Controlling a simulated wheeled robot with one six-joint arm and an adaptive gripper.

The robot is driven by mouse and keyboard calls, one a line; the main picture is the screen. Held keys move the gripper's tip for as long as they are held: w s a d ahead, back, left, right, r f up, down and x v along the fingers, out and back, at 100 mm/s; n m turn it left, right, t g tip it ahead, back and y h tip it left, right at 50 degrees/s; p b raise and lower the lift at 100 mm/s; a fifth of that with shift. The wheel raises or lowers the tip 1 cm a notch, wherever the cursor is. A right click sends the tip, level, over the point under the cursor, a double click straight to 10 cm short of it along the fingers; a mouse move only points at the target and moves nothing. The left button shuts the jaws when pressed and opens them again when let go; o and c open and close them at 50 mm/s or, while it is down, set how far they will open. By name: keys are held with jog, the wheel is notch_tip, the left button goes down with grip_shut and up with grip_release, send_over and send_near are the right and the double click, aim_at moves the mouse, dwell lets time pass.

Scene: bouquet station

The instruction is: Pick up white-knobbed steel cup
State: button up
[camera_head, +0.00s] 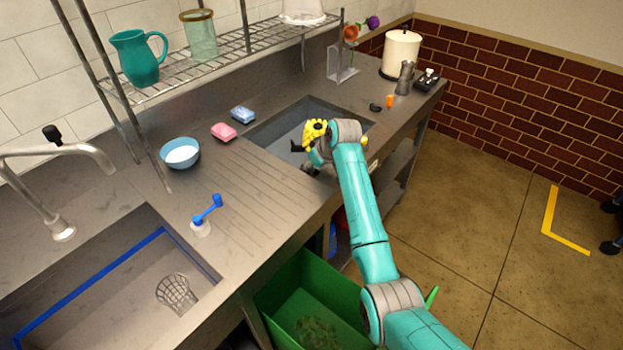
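I cannot make out a steel cup with a white knob for certain. A small grey metal vessel (405,78) stands upright at the far end of the counter, and no white knob is clear on it. My gripper (303,157) is at the end of the teal arm, over the second sink (275,130), well to the left of and nearer than the grey vessel. Its dark fingers are small and partly hidden by the wrist. I cannot tell whether they are open or hold anything. A yellow shape (315,130) shows at the wrist.
A dark box (428,81), an orange item (390,101) and a cream canister (401,54) are near the grey vessel. A blue bowl (180,153), pink sponge (223,131) and blue sponge (243,115) sit left. A wire basket (177,293) lies in the near sink. A green bin (290,293) stands below.

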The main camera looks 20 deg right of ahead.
jog(key=shift+c, duration=0.3)
grip_shut()
jog(key=shift+r, duration=0.1)
